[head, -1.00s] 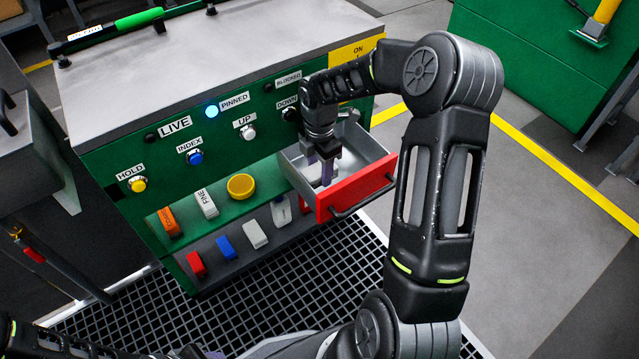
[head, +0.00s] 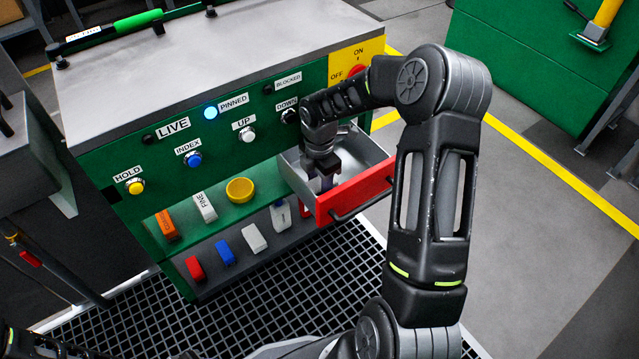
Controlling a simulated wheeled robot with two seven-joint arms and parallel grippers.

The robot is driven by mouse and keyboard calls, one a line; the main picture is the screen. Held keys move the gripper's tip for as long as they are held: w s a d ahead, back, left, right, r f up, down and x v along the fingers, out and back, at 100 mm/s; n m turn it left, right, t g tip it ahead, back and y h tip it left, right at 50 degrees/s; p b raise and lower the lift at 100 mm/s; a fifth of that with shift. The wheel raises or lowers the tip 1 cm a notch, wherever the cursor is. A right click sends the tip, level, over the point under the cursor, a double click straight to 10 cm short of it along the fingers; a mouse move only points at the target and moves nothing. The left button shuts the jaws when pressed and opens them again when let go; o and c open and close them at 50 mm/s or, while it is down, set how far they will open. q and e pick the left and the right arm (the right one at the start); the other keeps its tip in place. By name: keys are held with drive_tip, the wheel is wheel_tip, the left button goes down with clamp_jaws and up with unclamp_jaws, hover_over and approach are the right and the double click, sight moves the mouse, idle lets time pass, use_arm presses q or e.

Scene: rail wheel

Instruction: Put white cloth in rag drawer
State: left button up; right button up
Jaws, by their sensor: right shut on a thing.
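The red-fronted drawer (head: 375,192) is pulled out at the right end of the green cabinet, its grey inside open to view. My right gripper (head: 323,183) points down inside the drawer, behind its red front. It is shut on the white cloth, of which almost nothing can be made out between the fingers and the drawer walls. Whether the cloth touches the drawer floor cannot be told. My left gripper is out of view.
The upper shelf has an orange block (head: 166,224), a white FINE block (head: 205,207) and a yellow bowl (head: 240,190). Red (head: 195,269), blue (head: 225,251) and white (head: 255,238) pieces and a bottle (head: 281,216) stand below. Floor right of the drawer is clear.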

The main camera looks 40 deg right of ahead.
sight(320, 184)
drive_tip(key=shift+f, duration=0.15)
drive_tip(key=o, duration=1.3)
wheel_tip(320, 184, up, 12)
drive_tip(key=p, duration=0.3)
drive_tip(key=shift+r, duration=0.2)
drive_tip(key=shift+p, duration=0.3)
